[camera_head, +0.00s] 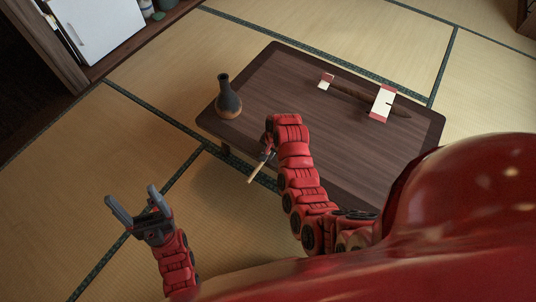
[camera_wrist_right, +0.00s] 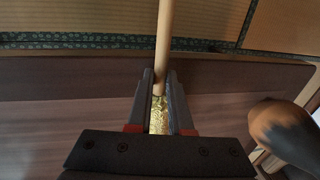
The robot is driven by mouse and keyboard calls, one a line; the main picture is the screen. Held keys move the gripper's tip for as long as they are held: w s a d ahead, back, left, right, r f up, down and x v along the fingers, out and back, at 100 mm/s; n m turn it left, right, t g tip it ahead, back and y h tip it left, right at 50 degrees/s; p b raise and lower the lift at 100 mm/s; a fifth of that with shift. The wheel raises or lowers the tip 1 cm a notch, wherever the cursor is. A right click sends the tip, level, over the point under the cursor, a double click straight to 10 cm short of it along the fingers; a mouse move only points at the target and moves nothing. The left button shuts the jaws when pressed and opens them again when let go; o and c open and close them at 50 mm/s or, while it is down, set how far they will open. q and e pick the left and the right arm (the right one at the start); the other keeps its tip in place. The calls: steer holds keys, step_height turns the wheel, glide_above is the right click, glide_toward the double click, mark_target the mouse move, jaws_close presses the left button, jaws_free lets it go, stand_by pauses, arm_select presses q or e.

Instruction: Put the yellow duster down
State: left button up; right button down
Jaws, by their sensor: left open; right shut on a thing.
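My right gripper (camera_head: 266,156) is shut on the yellow duster, whose pale wooden handle (camera_head: 257,172) slants down to the left past the table's near edge. In the right wrist view the handle (camera_wrist_right: 163,45) runs away from between the fingers (camera_wrist_right: 160,80), and a yellow part of the duster (camera_wrist_right: 158,115) shows between them. The rest of the yellow part is hidden by the gripper in the head view. My left gripper (camera_head: 132,198) is open and empty, over the tatami at the lower left.
A low dark wooden table (camera_head: 290,95) stands in the middle. A dark vase with a brown body (camera_head: 228,98) is at its left corner. A brown stick-like thing with red-and-white paper (camera_head: 383,102) lies at its far right. The table's middle is clear. A white box (camera_head: 98,30) stands at the upper left.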

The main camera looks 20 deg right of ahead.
steer(key=shift+f, duration=0.2)
steer(key=c, duration=0.8)
jaws_free()
steer(key=shift+r, duration=0.1)
